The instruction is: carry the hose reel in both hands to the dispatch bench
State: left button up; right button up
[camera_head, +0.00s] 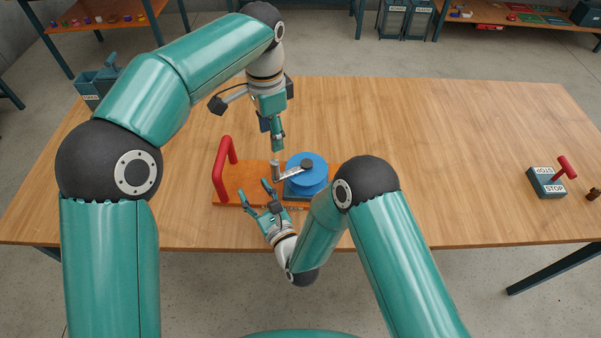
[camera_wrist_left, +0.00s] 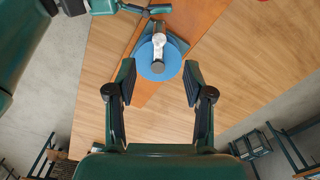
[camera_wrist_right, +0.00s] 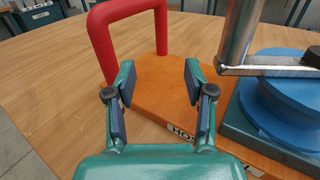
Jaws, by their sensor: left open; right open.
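The hose reel has an orange base board (camera_head: 236,182), a blue drum (camera_head: 307,166) on a teal block, a metal crank and a red arched handle (camera_head: 220,178) at its left end. It sits on the wooden table near the front edge. A label starting "HO" shows on its front edge in the right wrist view. My left gripper (camera_head: 278,147) is open and empty, pointing down beyond the board's back edge; the drum shows ahead of its fingers in the left wrist view (camera_wrist_left: 146,72). My right gripper (camera_head: 258,198) is open and empty at the board's front, between handle (camera_wrist_right: 102,45) and crank.
A teal box marked STOP (camera_head: 547,182) with a red lever stands at the table's right. Benches with small items are at the top left (camera_head: 120,22) and top right (camera_head: 530,14). The table's middle right is clear.

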aim_at(277, 179)
jog(key=shift+w, duration=0.1)
pick_arm(q)
jog(key=shift+f, duration=0.15)
pick_arm(e)
jog(key=shift+w, duration=0.15)
pick_arm(q)
notch_tip(277, 179, down, 17)
jog(key=shift+r, duration=0.2)
pick_arm(e)
jog(key=x, duration=1.6)
jog(key=shift+w+a, duration=0.15)
jog(key=shift+w, duration=0.05)
pick_arm(q)
grip_shut()
pick_arm(e)
grip_shut()
